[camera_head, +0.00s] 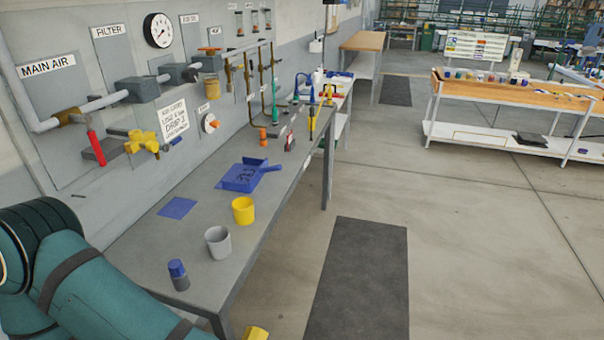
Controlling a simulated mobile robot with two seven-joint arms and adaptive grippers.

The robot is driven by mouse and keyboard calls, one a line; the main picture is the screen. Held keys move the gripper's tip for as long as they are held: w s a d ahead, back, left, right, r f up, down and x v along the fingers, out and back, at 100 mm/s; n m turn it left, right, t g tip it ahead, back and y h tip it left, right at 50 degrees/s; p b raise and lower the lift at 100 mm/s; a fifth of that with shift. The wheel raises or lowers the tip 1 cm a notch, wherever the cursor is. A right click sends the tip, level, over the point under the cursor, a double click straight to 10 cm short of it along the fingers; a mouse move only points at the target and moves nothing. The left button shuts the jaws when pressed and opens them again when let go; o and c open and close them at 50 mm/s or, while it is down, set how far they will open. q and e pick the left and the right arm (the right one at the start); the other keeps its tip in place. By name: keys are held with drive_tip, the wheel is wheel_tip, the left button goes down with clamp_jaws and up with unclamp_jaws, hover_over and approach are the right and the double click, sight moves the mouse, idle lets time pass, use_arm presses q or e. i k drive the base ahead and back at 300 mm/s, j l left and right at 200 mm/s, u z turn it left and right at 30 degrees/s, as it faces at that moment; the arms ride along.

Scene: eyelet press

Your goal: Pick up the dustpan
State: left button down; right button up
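A blue dustpan (243,176) lies on the grey workbench, about midway along it. Its handle points right, toward the bench's front edge, and some dark bits show in its pan. A large teal arm, mine, fills the lower left corner, in front of the near end of the bench. Neither gripper can be made out in the head view, and nothing touches the dustpan.
On the workbench (150,248), a yellow cup (243,210), a grey cup (218,242) and a blue-capped container (178,275) stand nearer than the dustpan. A flat blue square (177,207) lies left. Pipes and valves line the wall. Floor right of the bench is open, with a dark mat (362,280).

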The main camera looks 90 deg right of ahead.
sight(245, 176)
drive_tip(key=l+z, duration=0.1)
drive_tip(key=z, duration=2.35)
drive_tip(key=i+l, duration=0.35)
drive_tip(key=l+z, duration=0.05)
